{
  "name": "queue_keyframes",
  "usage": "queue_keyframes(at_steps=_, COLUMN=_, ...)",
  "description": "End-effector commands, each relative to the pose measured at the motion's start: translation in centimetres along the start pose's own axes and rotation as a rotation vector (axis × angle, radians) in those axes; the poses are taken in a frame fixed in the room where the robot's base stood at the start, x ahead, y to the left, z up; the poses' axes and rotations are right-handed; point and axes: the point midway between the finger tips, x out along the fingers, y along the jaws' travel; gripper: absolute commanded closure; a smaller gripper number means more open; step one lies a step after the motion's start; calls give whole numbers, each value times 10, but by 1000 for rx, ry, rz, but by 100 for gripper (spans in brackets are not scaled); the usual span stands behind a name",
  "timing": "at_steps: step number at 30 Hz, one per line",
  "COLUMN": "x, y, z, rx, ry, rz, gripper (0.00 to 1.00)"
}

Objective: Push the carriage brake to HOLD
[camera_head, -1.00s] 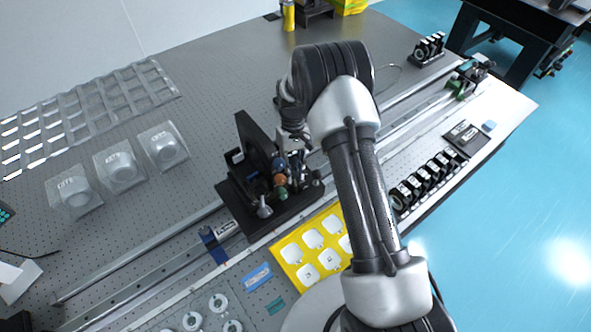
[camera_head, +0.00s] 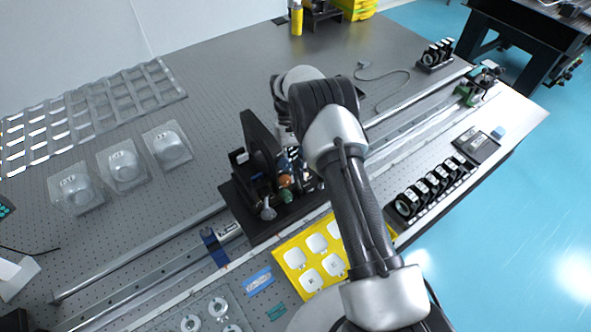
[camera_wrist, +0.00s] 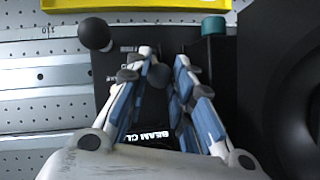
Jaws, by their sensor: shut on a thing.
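The black carriage (camera_head: 262,230) sits on the long rail, with an upright black plate (camera_head: 262,145). An orange knob (camera_head: 284,181), a green knob (camera_head: 285,195) and a grey knob (camera_head: 267,212) stand on its near side. In the wrist view, my gripper (camera_wrist: 163,62) reaches over the carriage, its blue-padded fingers closed around a dark grey rounded knob (camera_wrist: 158,76). A black knob (camera_wrist: 95,33) stands left of the fingers beside small, unreadable labels. A green cap (camera_wrist: 213,27) is to their right. Partly hidden white lettering reads "BEAM CL". I cannot tell which part is the brake.
A blue rail clamp (camera_head: 215,246) is left of the carriage. A yellow tray (camera_head: 293,258) lies in front, with a row of black optic mounts (camera_head: 432,187) to its right. Clear plastic cases (camera_head: 124,166) lie at the left. The rear tabletop (camera_head: 225,75) is mostly free.

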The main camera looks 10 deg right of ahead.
Motion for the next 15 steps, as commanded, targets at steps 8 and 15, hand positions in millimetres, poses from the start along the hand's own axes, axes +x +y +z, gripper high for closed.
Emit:
queue_keyframes(at_steps=8, x=0, y=0, z=0, rx=0, ry=1, rz=0, gripper=69)
queue_keyframes(at_steps=15, x=-4, y=0, z=0, rx=0, ry=2, rz=0, gripper=69)
